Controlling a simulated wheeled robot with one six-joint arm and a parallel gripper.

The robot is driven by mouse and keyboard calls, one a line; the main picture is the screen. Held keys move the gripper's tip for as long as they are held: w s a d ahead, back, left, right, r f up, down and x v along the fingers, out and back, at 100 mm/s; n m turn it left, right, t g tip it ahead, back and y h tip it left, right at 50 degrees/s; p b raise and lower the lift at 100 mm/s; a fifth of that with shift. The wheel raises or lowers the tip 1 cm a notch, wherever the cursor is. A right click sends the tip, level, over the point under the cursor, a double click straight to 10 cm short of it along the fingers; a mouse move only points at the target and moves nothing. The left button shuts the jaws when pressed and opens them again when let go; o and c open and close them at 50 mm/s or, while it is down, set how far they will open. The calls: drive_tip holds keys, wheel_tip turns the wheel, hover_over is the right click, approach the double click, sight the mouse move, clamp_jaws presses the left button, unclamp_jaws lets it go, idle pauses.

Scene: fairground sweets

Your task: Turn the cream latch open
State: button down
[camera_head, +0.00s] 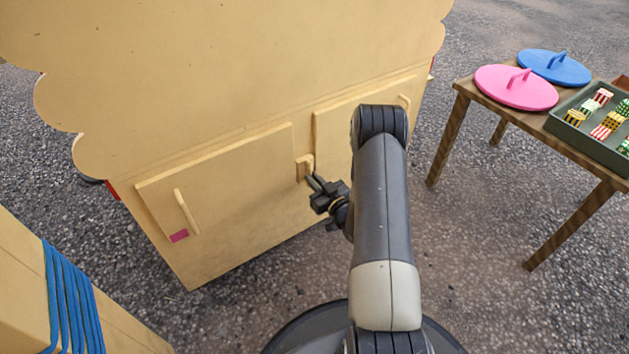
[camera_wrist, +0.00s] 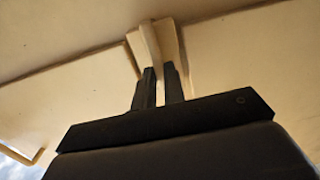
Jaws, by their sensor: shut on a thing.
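The cream latch (camera_head: 304,166) sits on the front of the cream cabinet, in the gap between its two doors. My gripper (camera_head: 312,180) reaches it from below and to the right. In the wrist view the latch (camera_wrist: 150,45) stands out from the cabinet face, and my gripper's dark fingers (camera_wrist: 160,75) are shut on its lower part. The fingertips hide part of the latch. The left door (camera_head: 225,190) and right door (camera_head: 340,115) both look closed, and my arm covers part of the right one.
A wooden table (camera_head: 462,88) at the right bears a pink lid (camera_head: 515,90), a blue lid (camera_head: 555,68) and a dark green tray (camera_head: 590,148) of patterned boxes. Blue cords (camera_head: 70,300) wrap a cream block at lower left.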

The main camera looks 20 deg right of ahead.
drive_tip(key=c, duration=1.5)
unclamp_jaws()
drive_tip(key=p+v, duration=0.3)
drive_tip(key=v, duration=0.7)
drive_tip(key=shift+s+d, duration=0.1)
drive_tip(key=shift+s, duration=0.3)
